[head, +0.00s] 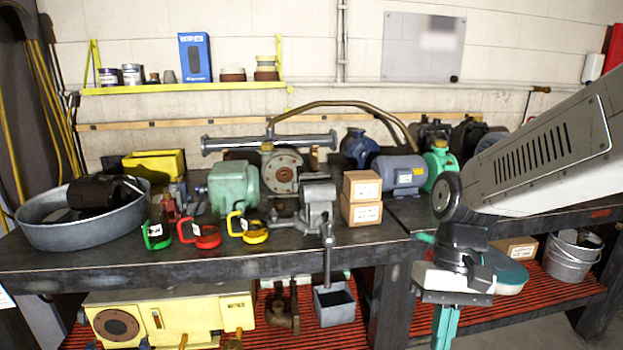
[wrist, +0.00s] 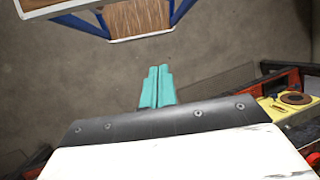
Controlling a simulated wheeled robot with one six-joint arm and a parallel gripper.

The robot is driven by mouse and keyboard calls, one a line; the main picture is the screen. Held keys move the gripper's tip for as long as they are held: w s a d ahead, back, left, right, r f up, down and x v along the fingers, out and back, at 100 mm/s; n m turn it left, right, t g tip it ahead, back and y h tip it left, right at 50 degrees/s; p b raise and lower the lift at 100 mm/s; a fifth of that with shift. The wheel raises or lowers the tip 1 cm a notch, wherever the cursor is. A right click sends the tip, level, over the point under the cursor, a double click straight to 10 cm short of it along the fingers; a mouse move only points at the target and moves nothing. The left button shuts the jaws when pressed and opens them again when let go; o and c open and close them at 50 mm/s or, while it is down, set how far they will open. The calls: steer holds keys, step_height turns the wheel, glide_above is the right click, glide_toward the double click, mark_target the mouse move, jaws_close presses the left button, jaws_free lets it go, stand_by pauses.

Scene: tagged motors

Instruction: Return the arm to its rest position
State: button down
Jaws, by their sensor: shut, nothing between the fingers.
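My arm (head: 545,150) reaches in from the right in the head view, with its wrist hanging down in front of the bench. My gripper (head: 445,325) points downward at the lower edge, and its tips are cut off there. In the wrist view the two teal fingers (wrist: 157,85) lie side by side, shut and empty, over bare grey floor. On the bench (head: 200,268) stand a green motor (head: 236,188) and a blue-grey motor (head: 398,175).
A metal basin (head: 75,230) stands on the bench at left. A yellow machine (head: 170,315) lies below. A bucket (head: 570,258) stands on the lower shelf at right. A blue-framed object (wrist: 140,20) borders the floor.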

steer(key=s+d+r+t+h, duration=0.1)
steer(key=s+d+r+t, duration=0.4)
steer(key=s, duration=0.5)
step_height(320, 180, up, 2)
steer(key=shift+d+m+h, duration=0.3)
steer(key=shift+d, duration=0.65)
